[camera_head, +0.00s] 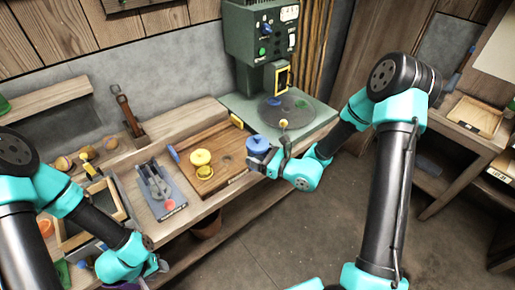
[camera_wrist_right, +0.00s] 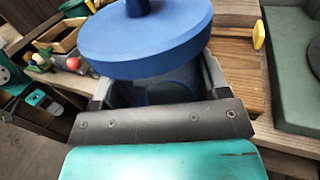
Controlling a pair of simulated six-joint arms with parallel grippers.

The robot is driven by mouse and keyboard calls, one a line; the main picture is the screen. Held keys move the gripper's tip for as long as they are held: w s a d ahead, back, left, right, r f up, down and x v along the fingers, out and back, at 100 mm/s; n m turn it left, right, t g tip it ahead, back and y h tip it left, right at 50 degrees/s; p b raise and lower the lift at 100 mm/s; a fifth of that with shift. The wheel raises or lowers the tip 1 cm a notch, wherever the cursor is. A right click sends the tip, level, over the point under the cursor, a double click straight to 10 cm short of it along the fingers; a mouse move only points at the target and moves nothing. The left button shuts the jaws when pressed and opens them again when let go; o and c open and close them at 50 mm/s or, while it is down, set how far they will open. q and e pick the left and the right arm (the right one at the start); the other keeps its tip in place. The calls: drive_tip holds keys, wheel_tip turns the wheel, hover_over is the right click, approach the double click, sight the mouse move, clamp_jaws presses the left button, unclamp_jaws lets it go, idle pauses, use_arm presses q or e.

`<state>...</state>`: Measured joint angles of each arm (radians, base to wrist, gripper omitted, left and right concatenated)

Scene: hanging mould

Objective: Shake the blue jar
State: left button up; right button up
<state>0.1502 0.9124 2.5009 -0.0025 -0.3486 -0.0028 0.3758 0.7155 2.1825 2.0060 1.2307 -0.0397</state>
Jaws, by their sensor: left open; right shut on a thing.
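The blue jar (camera_head: 258,143) has a wide round blue lid with a knob. My right gripper (camera_head: 262,160) is shut on the jar and holds it near the front edge of the bench. In the right wrist view the blue jar (camera_wrist_right: 145,38) fills the top, and its body sits between the fingers of the right gripper (camera_wrist_right: 160,92), partly hidden by the lid. A yellow jar (camera_head: 203,172) stands on the wooden board to the left. My left gripper (camera_head: 140,280) is low at the bottom left, over the front of the bench; its fingers are mostly cut off or hidden.
A green machine (camera_head: 262,45) with a round plate (camera_head: 286,110) stands behind the right gripper. A grey tray with metal tools (camera_head: 155,183) lies left of the wooden board (camera_head: 225,150). A shelf unit (camera_head: 455,140) stands at the right. Open floor (camera_head: 300,225) lies in front of the bench.

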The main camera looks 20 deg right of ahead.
sight(259, 140)
drive_tip(key=shift+r, duration=3.55)
drive_tip(key=shift+f, duration=3.55)
drive_tip(key=shift+r, duration=0.1)
wheel_tip(259, 140, up, 7)
drive_tip(key=shift+f, duration=0.1)
